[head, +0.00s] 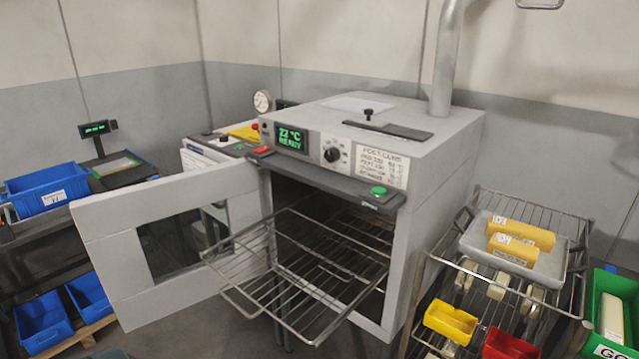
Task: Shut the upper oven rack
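The oven (430,165) is a grey box with its door (110,240) swung wide open to the left. A wire rack (290,275) is pulled out of the oven mouth and juts forward, level and empty. Its rear part is still within the opening. I take it to be the upper rack; the dark interior makes a lower rack hard to tell. Neither of my grippers shows in the head view.
A wire shelf cart at the right holds a grey tray (475,245) with yellow cylinders, a yellow bin (450,321) and a red bin (508,345). A green bin (610,310) is at far right. Blue bins (48,190) stand at the left. The oven top is mostly clear.

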